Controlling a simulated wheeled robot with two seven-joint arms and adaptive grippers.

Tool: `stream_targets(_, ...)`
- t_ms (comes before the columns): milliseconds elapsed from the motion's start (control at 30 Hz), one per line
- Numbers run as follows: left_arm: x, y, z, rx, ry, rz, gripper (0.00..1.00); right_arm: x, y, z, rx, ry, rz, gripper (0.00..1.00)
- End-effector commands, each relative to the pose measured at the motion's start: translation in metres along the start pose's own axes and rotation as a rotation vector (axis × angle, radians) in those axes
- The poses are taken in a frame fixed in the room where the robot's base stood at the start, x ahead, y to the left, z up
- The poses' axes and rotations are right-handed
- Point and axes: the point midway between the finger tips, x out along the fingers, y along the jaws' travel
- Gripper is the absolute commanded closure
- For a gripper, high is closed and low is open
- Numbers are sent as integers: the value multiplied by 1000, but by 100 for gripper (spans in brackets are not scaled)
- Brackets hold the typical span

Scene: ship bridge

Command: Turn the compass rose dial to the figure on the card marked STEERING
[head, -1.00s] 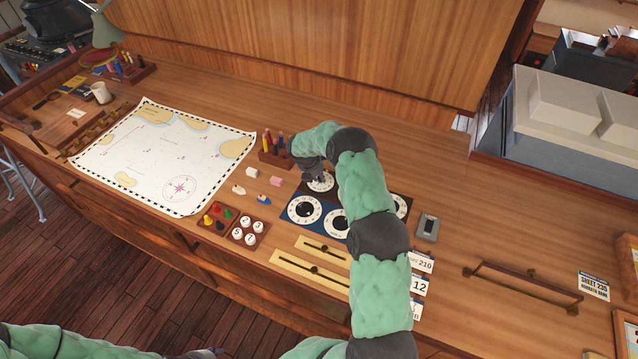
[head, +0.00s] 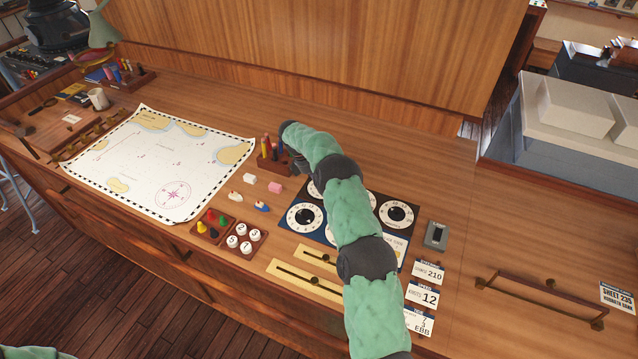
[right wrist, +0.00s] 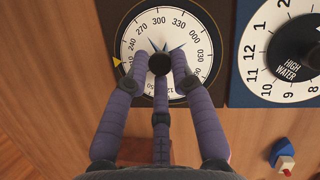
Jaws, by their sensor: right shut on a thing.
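The compass rose dial (right wrist: 182,28) is white with black degree figures on a dark square plate. In the right wrist view its yellow pointer (right wrist: 117,62) stands at the left rim, close to the figure 210. My right gripper (right wrist: 160,66) is shut on the dial's dark centre knob, its purple fingers around it. In the head view my arm hides most of this dial and the gripper. The card reading 210 (head: 428,273) lies right of the panel; its small heading is too blurred to read. My left gripper is out of view.
A HIGH WATER dial (right wrist: 285,50) sits beside the compass dial. Other dials (head: 397,214), brass sliders (head: 310,280), a grey switch box (head: 436,235), small toy boats (head: 262,206) and a pen rack (head: 268,165) surround the panel. Cards with 12 (head: 424,295) and EBB (head: 418,321) lie below.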

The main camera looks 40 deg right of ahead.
Motion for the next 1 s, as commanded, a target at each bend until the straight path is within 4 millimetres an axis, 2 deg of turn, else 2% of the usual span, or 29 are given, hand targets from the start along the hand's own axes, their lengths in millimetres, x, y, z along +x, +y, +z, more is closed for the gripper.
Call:
stream_targets(233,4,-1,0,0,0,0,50,0,1,2,59,-2,-24,100)
stream_targets(700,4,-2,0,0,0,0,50,0,1,2,68,-3,-29,100)
stream_targets(733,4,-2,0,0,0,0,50,0,1,2,68,-3,-29,67)
stream_targets(767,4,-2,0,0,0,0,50,0,1,2,68,-3,-29,58)
stream_targets(800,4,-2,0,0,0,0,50,0,1,2,68,-2,-29,53)
stream_targets(1000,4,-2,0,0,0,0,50,0,1,1,67,-1,-28,53)
